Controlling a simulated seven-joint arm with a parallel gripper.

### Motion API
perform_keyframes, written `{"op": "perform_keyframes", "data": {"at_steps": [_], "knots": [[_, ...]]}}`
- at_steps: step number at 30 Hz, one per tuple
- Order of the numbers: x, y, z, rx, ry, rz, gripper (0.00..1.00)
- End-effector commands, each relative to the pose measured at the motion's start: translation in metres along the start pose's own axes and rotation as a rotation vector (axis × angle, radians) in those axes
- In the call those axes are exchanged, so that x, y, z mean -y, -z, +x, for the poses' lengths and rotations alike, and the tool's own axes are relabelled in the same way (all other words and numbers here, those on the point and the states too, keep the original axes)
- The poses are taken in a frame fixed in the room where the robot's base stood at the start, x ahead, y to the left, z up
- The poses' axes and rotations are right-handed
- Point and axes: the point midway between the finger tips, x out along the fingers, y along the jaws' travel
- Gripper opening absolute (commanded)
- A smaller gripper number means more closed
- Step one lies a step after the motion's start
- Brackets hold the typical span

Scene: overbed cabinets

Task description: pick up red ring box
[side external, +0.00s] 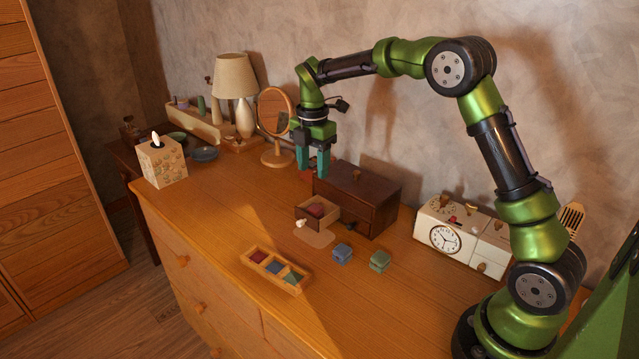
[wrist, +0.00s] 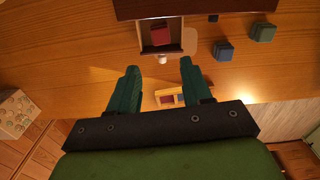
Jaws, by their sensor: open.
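The red ring box (side external: 316,210) lies inside the open small drawer (side external: 327,221) of the dark wooden jewelry chest (side external: 373,203). The wrist view also shows the red box (wrist: 160,34) in the drawer, beyond my fingertips. My gripper (side external: 312,174) is open and empty. It points down above the dresser, to the left of the chest and higher than the drawer. In the wrist view the teal fingers (wrist: 159,72) are spread apart, with the drawer's pale knob (wrist: 162,59) showing between and beyond them.
A blue box (side external: 342,253) and a green box (side external: 379,261) stand right of the drawer. A wooden tray (side external: 247,262) with coloured compartments lies in front. A round mirror (side external: 275,158), a lamp (side external: 236,78), a tissue box (side external: 163,163) and a clock (side external: 446,238) stand around.

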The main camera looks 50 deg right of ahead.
Motion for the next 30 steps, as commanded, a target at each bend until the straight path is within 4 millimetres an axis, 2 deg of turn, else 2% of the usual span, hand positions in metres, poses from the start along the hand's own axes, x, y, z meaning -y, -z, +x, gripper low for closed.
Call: {"op": "perform_keyframes", "data": {"at_steps": [3,9,16,24,30], "knots": [[0.001,0.000,0.028,-0.001,0.004,0.000,0.49],[0.001,0.000,0.060,-0.001,0.002,0.002,0.49],[0.001,-0.001,0.076,-0.001,0.001,0.003,0.49],[0.002,-0.004,0.114,-0.001,0.001,0.002,0.49],[0.002,-0.004,0.120,0.000,-0.001,0.003,0.49]]}}
